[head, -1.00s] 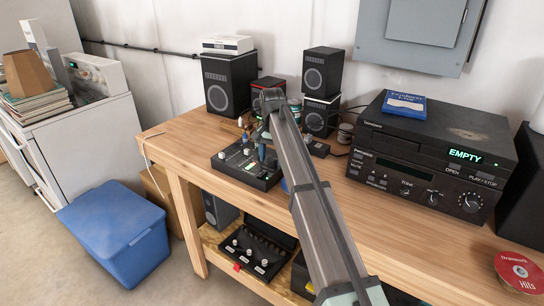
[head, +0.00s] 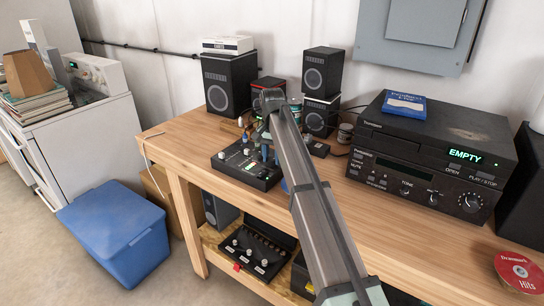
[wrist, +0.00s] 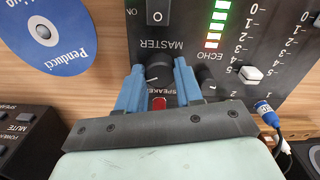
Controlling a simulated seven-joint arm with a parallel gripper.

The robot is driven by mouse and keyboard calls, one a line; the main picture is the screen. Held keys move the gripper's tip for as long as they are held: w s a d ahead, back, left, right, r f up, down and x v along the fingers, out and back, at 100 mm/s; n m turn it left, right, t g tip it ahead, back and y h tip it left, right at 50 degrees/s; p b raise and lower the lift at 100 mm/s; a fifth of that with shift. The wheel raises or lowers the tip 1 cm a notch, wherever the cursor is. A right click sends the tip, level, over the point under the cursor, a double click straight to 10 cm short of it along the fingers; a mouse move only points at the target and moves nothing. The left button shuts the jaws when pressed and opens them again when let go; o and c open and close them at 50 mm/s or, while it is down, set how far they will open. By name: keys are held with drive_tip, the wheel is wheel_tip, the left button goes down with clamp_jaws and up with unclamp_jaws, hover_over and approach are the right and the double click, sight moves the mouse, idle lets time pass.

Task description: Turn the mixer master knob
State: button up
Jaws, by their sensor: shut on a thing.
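The mixer (head: 240,172) is a black box with sliders and knobs near the left end of the wooden workbench. In the wrist view its panel (wrist: 190,45) shows the labels MASTER, SPEAKER and ECHO and a lit level bar. The master knob (wrist: 158,73), small and dark, sits under the MASTER label. My gripper (wrist: 159,68) has its blue fingers on either side of this knob and is shut on it. In the head view my gripper (head: 267,153) is small and partly hidden by my arm, over the mixer's right side.
Another knob (wrist: 205,78) lies just right of the fingers, near a white slider cap (wrist: 250,73). A blue plug (wrist: 265,112) and a blue Penducci disc (wrist: 45,35) are nearby. Speakers (head: 230,82) stand behind the mixer, and a black stereo (head: 430,150) stands right.

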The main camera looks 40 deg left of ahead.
sight(272, 159)
drive_tip(key=shift+n, duration=0.3)
drive_tip(key=n, duration=0.3)
drive_tip(key=shift+n, duration=2.1)
drive_tip(key=o, duration=1)
drive_tip(key=shift+o, duration=0.2)
wheel_tip(272, 159, up, 14)
